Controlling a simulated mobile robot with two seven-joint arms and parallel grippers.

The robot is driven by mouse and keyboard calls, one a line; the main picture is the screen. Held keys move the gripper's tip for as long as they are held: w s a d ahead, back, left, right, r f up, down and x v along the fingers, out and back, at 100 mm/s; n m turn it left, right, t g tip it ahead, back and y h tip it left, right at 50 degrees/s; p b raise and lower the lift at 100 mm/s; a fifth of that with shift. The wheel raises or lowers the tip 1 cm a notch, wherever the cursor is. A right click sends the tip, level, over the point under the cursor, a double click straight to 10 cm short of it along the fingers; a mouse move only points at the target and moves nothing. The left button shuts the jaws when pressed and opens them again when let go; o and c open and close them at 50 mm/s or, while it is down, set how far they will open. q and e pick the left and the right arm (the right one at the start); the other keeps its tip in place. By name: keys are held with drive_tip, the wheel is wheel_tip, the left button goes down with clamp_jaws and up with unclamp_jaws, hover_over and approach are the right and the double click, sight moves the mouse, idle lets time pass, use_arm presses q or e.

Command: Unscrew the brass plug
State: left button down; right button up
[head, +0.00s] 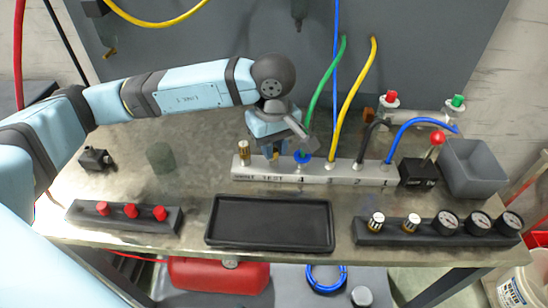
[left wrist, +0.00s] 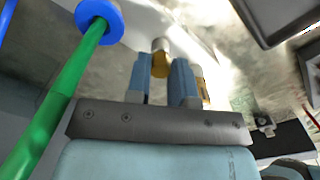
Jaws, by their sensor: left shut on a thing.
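The manifold (head: 320,174) is a pale metal bar with lettering along its front, standing on the workbench. My left gripper (head: 274,156) is over its left part, fingers pointing down, shut on the brass plug (head: 275,152). In the left wrist view, the plug (left wrist: 160,66) shows between my two blue fingers (left wrist: 160,84); its lower end is partly hidden. A second brass fitting (head: 244,152) stands upright at the manifold's left end, just left of my gripper. I cannot tell whether the plug's thread is still in its port. My right gripper is not in view.
A green hose (head: 324,85) with a blue collar (head: 303,157) stands close right of my gripper. Yellow, black and blue hoses follow further right. A black tray (head: 270,243), a rack with red caps (head: 124,216) and a gauge rack (head: 436,230) lie in front. A grey bin (head: 475,168) stands right.

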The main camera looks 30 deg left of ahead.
use_arm(q)
drive_tip(key=n, duration=0.4)
drive_tip(key=shift+f, duration=0.1)
drive_tip(key=shift+n, duration=0.7)
drive_tip(key=c, duration=1.3)
unclamp_jaws()
drive_tip(key=shift+o, duration=0.5)
